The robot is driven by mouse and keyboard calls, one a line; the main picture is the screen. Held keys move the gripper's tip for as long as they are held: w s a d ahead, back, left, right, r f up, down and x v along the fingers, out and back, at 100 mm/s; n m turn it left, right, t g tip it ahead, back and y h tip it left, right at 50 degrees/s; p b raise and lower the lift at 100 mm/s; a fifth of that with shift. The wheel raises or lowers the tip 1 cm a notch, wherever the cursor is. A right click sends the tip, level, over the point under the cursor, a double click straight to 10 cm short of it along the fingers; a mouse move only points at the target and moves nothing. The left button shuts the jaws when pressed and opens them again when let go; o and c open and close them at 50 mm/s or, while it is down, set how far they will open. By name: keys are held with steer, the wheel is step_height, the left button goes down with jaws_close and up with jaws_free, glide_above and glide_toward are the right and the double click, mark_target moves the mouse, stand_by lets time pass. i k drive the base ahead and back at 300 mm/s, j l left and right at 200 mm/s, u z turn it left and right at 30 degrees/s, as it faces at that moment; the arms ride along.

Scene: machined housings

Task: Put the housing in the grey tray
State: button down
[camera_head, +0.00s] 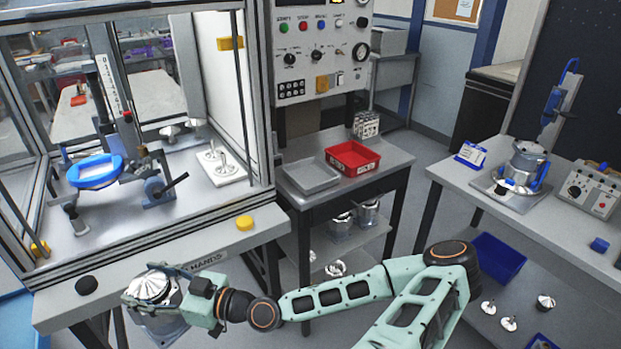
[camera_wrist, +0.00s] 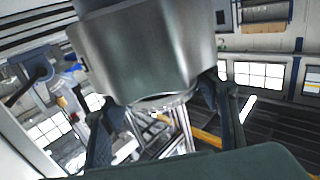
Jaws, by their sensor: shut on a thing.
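The housing (camera_head: 158,322) is a shiny silver metal part with a finned top, at the lower left of the head view. My gripper (camera_head: 172,286) is shut on it and holds it in front of the left workbench's front edge. In the wrist view the housing (camera_wrist: 150,55) fills the upper middle as a smooth metal body, between the dark fingers of my gripper (camera_wrist: 165,108). The grey tray (camera_head: 312,176) lies on the middle table, beyond my arm and to the right of the housing. It looks empty.
A red bin (camera_head: 352,158) stands right beside the grey tray. A framed enclosure (camera_head: 262,95) stands on the left bench, with a yellow button (camera_head: 244,223) at its front. A control panel (camera_head: 318,50) rises behind the middle table. A right bench (camera_head: 560,215) carries fixtures.

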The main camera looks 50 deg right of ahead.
mark_target(310, 177)
steer(key=k+l, duration=0.1)
steer(key=l, duration=0.35)
steer(key=k+l, duration=0.1)
steer(key=l, duration=0.35)
steer(key=k+l, duration=0.1)
steer(key=l, duration=0.35)
steer(key=k+l, duration=0.1)
steer(key=l, duration=0.35)
steer(key=k+z, duration=0.05)
